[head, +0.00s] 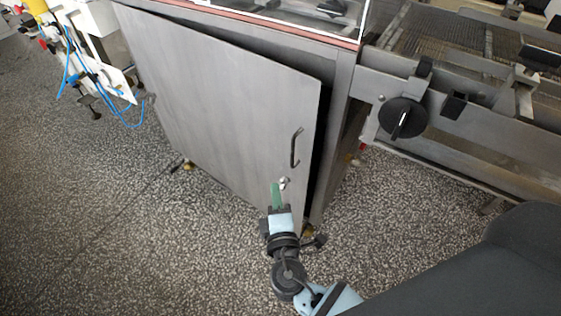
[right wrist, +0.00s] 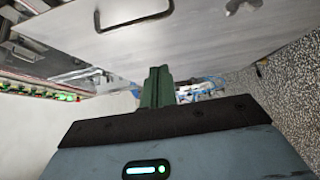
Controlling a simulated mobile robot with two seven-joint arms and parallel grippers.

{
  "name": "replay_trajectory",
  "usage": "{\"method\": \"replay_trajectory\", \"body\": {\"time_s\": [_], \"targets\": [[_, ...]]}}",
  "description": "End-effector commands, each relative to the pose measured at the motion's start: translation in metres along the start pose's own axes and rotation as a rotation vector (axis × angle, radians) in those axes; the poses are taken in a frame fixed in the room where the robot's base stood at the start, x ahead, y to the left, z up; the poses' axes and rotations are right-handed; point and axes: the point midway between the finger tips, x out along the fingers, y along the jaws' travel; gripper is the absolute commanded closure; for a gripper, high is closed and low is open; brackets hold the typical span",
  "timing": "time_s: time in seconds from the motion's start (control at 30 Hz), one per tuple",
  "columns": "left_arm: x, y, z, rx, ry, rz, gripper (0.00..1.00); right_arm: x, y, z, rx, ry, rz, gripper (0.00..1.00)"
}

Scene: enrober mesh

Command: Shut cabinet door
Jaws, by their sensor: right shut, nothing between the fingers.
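The cabinet door (head: 225,105) is a flat grey metal panel, standing slightly ajar, with a dark gap along its top and right edges. A dark bar handle (head: 295,147) sits near its right edge, with a small latch (head: 284,183) below it. My right gripper (head: 276,190) is shut and empty, its green fingers in front of the door's lower right part, just below the latch. I cannot tell whether they touch the panel. In the right wrist view the shut fingers (right wrist: 157,87) point toward the door panel (right wrist: 200,45), and the handle (right wrist: 135,15) shows above. My left gripper is not in view.
The cabinet frame (head: 335,140) stands right of the door. A conveyor machine with a black knob (head: 402,118) is farther right. White equipment with blue hoses (head: 85,65) stands at the left. The speckled floor (head: 120,220) in front is clear.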

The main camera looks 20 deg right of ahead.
Motion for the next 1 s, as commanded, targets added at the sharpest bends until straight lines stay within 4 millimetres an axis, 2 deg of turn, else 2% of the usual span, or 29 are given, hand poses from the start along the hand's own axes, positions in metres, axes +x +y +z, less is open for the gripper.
{"method": "replay_trajectory", "body": {"time_s": [0.17,0.63,0.8,1.0], "targets": [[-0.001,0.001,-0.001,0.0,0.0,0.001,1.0,0.017,0.001,0.0,0.001,-0.001,0.002,1.0],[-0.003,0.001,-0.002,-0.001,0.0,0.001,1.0,0.102,0.001,0.0,0.001,-0.001,0.0,1.0],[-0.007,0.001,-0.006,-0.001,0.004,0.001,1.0,0.117,0.001,0.018,0.001,-0.001,-0.001,1.0],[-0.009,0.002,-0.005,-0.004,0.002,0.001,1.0,0.126,-0.001,0.028,0.001,0.0,-0.002,1.0]]}}
